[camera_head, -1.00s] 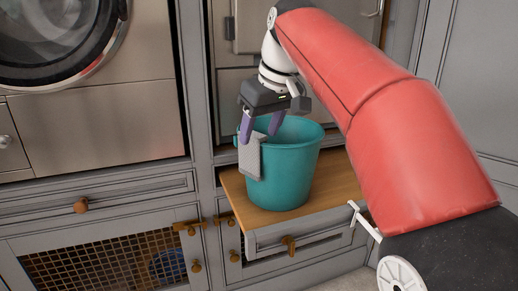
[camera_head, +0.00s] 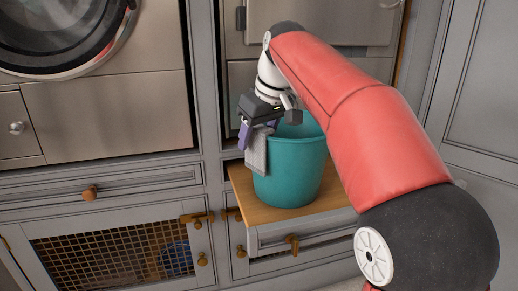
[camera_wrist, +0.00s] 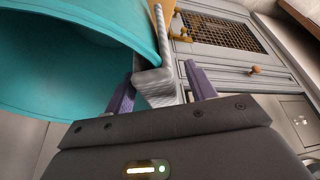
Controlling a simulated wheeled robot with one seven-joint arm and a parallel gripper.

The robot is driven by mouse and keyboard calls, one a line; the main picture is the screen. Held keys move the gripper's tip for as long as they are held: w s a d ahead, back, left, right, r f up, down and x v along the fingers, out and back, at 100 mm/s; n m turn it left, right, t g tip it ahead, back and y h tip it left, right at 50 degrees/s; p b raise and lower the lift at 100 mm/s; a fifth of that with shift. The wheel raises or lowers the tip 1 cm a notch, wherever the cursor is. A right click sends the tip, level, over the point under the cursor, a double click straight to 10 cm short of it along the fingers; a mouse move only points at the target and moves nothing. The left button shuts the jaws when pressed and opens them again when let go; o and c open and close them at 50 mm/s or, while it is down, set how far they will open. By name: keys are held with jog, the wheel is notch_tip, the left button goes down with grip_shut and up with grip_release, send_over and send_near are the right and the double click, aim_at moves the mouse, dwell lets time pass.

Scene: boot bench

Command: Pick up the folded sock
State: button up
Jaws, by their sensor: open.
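The grey folded sock (camera_head: 257,156) hangs over the left rim of a teal bucket (camera_head: 290,172). In the wrist view the sock (camera_wrist: 156,82) shows a pale ribbed surface, bent over at the bucket's edge. My gripper (camera_head: 258,137) is at the top of the sock, with its purple fingers apart. In the wrist view my gripper (camera_wrist: 162,70) has one finger on each side of the sock. I cannot tell whether either finger touches it. The part of the sock inside the bucket is mostly hidden.
The bucket stands on a wooden board (camera_head: 242,193) over a grey drawer with a brass knob. A cabinet door with brass mesh (camera_head: 100,258) is at lower left. A front-loading washer (camera_head: 60,40) is at upper left. Cabinet panels stand close behind the bucket.

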jog(key=shift+f, duration=0.15)
jog(key=c, duration=1)
